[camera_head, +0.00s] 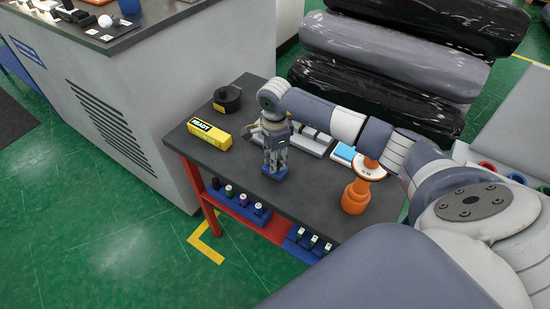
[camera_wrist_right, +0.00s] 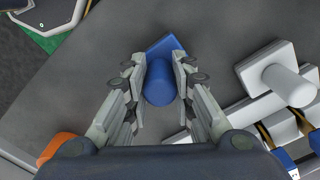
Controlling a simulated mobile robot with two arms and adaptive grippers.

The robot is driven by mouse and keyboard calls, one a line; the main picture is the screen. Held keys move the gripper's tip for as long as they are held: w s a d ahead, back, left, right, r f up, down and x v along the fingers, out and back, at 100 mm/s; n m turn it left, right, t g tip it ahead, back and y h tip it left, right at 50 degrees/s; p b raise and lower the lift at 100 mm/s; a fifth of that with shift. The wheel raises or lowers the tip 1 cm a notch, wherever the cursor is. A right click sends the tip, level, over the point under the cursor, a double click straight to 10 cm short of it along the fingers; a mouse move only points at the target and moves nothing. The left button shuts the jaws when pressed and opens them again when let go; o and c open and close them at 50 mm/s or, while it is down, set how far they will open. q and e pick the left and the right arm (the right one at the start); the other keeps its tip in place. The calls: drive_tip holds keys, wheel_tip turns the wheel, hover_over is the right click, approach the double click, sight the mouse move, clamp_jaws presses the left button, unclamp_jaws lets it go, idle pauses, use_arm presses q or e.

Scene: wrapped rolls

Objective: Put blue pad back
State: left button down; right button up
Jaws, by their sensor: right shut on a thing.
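The blue pad (camera_head: 274,173) is a small square block with a round upright handle. In the right wrist view the blue pad (camera_wrist_right: 160,82) sits between the two fingers of my right gripper (camera_wrist_right: 159,70). My right gripper (camera_head: 276,158) points down over the dark table top and is shut on the pad's handle. The pad's base is at or just above the table; I cannot tell if it touches. My left gripper is not in view.
A grey rack (camera_head: 317,146) with white pieces lies behind the gripper. The table front left is clear.

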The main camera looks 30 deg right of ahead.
drive_tip(key=o, duration=1)
drive_tip(key=shift+f, duration=0.1)
drive_tip(key=shift+r, duration=0.3)
wheel_tip(320, 180, up, 10)
drive_tip(key=b, duration=0.3)
drive_tip(key=shift+r+b, duration=0.25)
drive_tip(key=shift+b, duration=0.1)
drive_tip(key=shift+r, duration=0.65)
